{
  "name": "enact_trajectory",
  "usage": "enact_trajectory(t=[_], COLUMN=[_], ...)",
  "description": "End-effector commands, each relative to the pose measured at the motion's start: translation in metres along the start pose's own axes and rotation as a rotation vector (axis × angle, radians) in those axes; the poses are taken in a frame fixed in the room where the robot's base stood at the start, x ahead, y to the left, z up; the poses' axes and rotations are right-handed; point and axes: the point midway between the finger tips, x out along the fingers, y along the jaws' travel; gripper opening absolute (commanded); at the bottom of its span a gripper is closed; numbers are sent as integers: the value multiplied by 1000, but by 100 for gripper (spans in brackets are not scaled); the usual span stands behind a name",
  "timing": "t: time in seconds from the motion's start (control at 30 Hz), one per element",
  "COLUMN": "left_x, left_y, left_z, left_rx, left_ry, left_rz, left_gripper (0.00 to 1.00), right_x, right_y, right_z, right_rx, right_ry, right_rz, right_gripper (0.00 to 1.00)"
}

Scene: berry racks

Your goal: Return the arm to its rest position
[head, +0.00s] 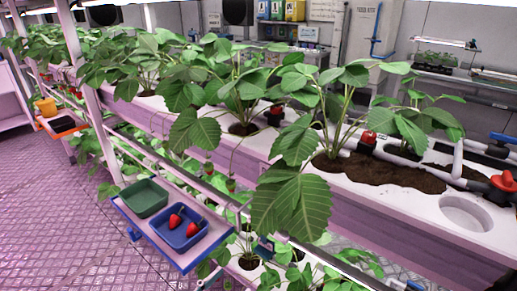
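Neither of my grippers nor my arms can be made out in the head view. A blue tray (181,248) holds two red strawberries (182,225) in its blue bin (159,236) at the lower left. A green bin (144,212) stands beside it on the same shelf and looks empty. Large strawberry leaves (291,207) hang over the front of the white rack in the middle and hide part of what is behind them.
A long white planting rack (372,188) with plants runs across the view. An empty round hole (466,214) and red-handled valves (504,182) are at the right. A purple post (88,87) stands at the left. The tiled floor (60,220) is clear at the lower left.

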Motion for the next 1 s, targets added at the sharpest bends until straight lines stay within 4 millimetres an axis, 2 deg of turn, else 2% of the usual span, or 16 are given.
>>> enact_trajectory(t=[0.07, 0.17, 0.33, 0.5, 0.7, 0.8, 0.9, 1.0], left_x=[-3, -12, -39, -75, -125, -146, -161, -170], left_y=[5, 15, 37, 49, 42, 34, 26, 21], left_z=[2, 1, -15, -45, -86, -103, -115, -122], left_rx=[-97, -351, -980, -1621, -2327, -2595, -2777, -2877], left_ry=[3, 6, -12, -80, -244, -345, -432, -487], left_rz=[26, 88, 253, 447, 698, 808, 891, 938], left_gripper=[55, 55, 55, 55, 55, 55, 55, 55], right_x=[-1, -4, -10, -16, -26, -29, -31, -32], right_y=[1, 3, 6, 4, -5, -8, -8, -8], right_z=[-5, -14, -32, -42, -42, -41, -42, -43], right_rx=[1, 4, 15, 30, 47, 54, 59, 62], right_ry=[6, 17, 38, 42, 29, 22, 23, 24], right_rz=[1, 3, 4, -4, -22, -28, -30, -30], right_gripper=[71, 71, 71, 71, 71, 71, 71, 71])
